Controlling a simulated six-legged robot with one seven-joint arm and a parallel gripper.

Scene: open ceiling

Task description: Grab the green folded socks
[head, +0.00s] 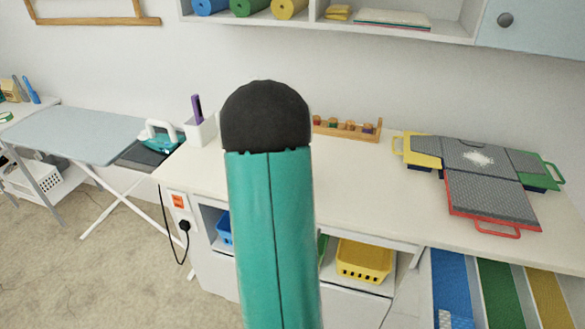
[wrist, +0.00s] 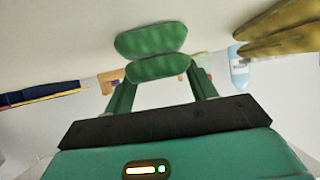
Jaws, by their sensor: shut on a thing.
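The green folded socks (wrist: 152,40) show in the wrist view as two rounded green folds, one above the other, just past the fingertips. My gripper (wrist: 160,74) has its green fingers on either side of the nearer fold and is shut on the socks. How deep the socks sit between the fingers is hard to tell. In the head view my arm fills the middle and hides what is behind it; neither the gripper nor the green socks show there.
In the wrist view, yellow folded cloth (wrist: 280,32) and a light-blue bottle (wrist: 238,68) are to the right. The head view shows a wall shelf (head: 455,38), a white counter (head: 365,168) with grey boards (head: 480,165) at right, and an ironing board (head: 85,133) at left.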

